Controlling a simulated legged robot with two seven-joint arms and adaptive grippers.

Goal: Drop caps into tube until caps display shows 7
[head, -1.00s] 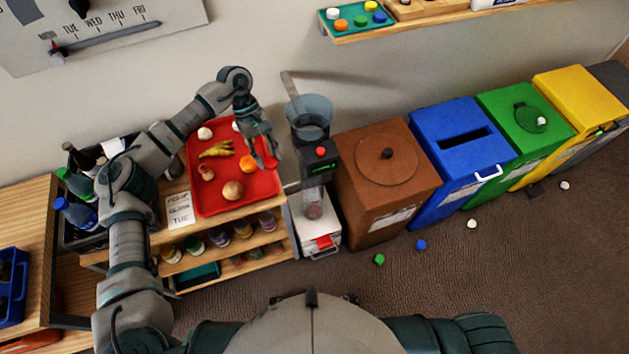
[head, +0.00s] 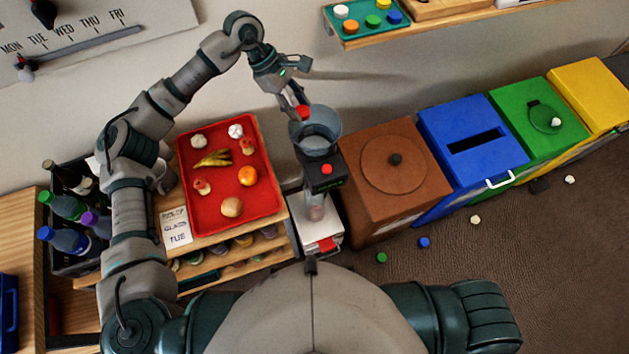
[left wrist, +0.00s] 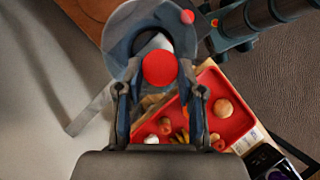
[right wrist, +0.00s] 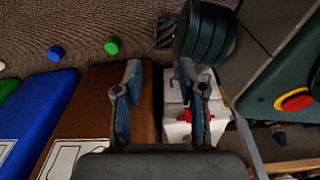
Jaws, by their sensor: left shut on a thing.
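My left gripper (head: 299,106) is shut on a red cap (head: 303,112) and holds it over the wide clear funnel (head: 329,126) at the top of the tube machine. In the left wrist view the red cap (left wrist: 159,67) sits between the fingertips, in front of the funnel's opening. The clear tube (head: 317,208) goes down from the machine to a white base. The dark caps display (head: 326,184) is too small to read. My right gripper (right wrist: 163,85) is open and empty in the right wrist view, and is not visible in the head view.
A red tray (head: 222,222) with food stands left of the machine. A brown bin (head: 420,190) and a blue bin (head: 500,165) stand right. A green cap (head: 381,258), a blue cap (head: 424,242) and white ones lie on the floor. A shelf tray (head: 349,33) holds more caps.

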